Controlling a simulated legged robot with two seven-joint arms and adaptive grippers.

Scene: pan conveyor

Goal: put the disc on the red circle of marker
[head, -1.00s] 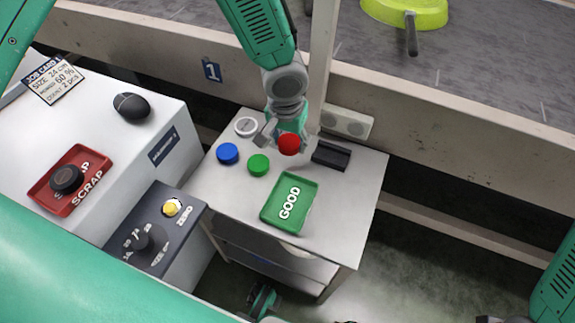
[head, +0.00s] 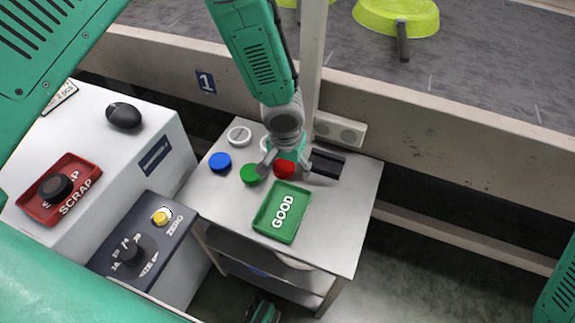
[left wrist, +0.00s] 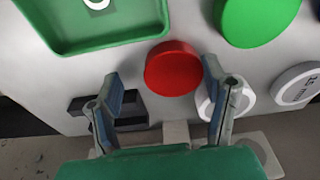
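A red disc (head: 285,168) sits at the table's back part, partly hidden by my left gripper in the head view. The left wrist view shows it whole as a short red cylinder (left wrist: 172,68). My left gripper (left wrist: 162,72) is open, one finger on either side of the disc; there is a gap on the picture's left, and the right finger appears close or touching. What lies under the disc is hidden, and no separate red circle shows. A green disc (head: 252,175), a blue disc (head: 220,162) and a white disc (head: 239,135) are nearby.
A green GOOD tray (head: 274,234) lies in front of the red disc. A black block (head: 328,162) stands close to its right. A white round piece (left wrist: 209,105) is partly behind a finger. A post and conveyor wall (head: 430,140) bound the back. The table's front right is clear.

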